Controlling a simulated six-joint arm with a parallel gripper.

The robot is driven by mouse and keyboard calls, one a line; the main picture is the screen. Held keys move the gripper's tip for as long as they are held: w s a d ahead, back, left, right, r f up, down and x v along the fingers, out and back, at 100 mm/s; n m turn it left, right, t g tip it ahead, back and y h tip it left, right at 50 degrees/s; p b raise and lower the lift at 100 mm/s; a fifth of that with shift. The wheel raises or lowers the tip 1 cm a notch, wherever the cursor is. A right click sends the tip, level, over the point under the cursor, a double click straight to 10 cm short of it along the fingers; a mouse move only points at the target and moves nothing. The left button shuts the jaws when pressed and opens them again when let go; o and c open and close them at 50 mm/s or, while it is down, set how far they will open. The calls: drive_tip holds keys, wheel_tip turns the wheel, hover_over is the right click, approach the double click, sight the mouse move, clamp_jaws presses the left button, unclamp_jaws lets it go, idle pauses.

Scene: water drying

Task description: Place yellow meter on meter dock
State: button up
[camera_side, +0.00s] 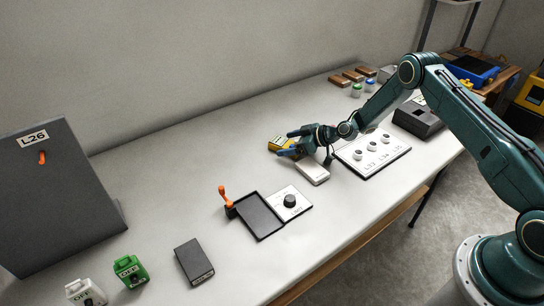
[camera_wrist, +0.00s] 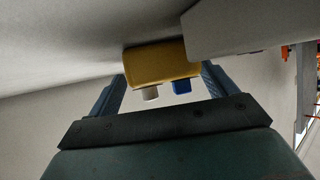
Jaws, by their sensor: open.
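The yellow meter (camera_side: 279,143) lies on the table near the middle, partly hidden behind my gripper (camera_side: 290,143). My gripper is open, with its blue fingers pointing left toward the meter. In the wrist view the yellow meter (camera_wrist: 162,64) shows between the two fingers, with a blue and a pale stub on its near side. I cannot tell whether the fingers touch it. No part is labelled as the meter dock; a black tray (camera_side: 259,216) with an orange lever and a white knob plate (camera_side: 291,204) stands nearer the front.
A pale block (camera_side: 312,172) sits close beside my gripper. A white panel with several round knobs (camera_side: 373,152) lies to the right. A dark flat box (camera_side: 194,261), a green block (camera_side: 130,270) and a grey L26 panel (camera_side: 62,195) are on the left. The table between them is clear.

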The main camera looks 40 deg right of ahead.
sight(290, 144)
drive_tip(key=c, duration=1.4)
drive_tip(key=shift+r, duration=0.1)
drive_tip(key=shift+c, duration=0.2)
wheel_tip(290, 144, up, 20)
